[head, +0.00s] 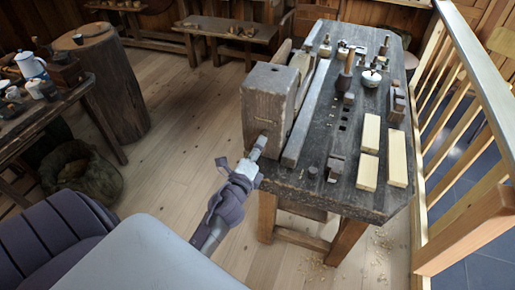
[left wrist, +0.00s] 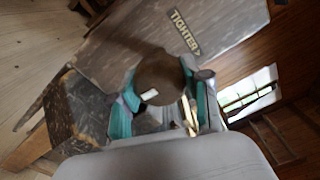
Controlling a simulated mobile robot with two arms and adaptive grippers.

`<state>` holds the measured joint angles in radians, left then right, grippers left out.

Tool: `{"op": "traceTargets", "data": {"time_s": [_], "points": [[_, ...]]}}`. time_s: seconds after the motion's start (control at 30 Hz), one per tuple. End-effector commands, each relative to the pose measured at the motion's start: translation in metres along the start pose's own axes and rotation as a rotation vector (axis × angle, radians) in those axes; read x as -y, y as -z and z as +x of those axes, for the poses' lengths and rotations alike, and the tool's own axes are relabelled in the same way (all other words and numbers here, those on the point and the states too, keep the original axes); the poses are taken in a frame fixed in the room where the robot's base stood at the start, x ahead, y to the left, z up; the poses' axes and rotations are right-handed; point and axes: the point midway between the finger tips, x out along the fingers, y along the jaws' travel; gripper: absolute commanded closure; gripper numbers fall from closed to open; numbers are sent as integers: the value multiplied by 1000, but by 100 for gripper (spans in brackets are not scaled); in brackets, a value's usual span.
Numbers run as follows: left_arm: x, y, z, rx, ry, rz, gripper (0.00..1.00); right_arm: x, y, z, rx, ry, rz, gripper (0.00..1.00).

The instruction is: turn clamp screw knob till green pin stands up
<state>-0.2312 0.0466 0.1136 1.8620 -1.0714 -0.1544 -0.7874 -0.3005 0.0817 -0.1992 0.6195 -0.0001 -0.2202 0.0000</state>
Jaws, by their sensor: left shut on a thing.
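The knob (left wrist: 160,78) is round and brown, with a small pale mark, in the left wrist view. It sits against the face of a wooden clamp block (left wrist: 190,28) that bears a dark arrow label (left wrist: 185,32) reading "TIGHTER". My left gripper (left wrist: 162,98) is shut on the knob, its teal pads on either side. In the head view my left gripper (head: 258,147) reaches the near face of the same block (head: 268,100) at the bench's left end. The knob is hidden there by the gripper. I cannot make out a green pin. My right gripper is not in view.
The dark workbench (head: 325,195) holds pale wood blocks (head: 397,158), a small white pot (head: 371,78) and several tools. A pale railing (head: 480,85) stands close on its right.

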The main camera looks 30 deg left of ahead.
Motion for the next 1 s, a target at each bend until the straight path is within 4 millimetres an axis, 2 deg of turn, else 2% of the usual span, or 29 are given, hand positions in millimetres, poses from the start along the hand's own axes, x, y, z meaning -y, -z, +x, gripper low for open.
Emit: {"op": "traceTargets", "data": {"time_s": [0.5, 1.0], "points": [[-2, 0, -1, -2, -4, 437, 87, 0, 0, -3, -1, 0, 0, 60], [-4, 1, -2, -4, -6, 603, 87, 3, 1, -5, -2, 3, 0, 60]]}}
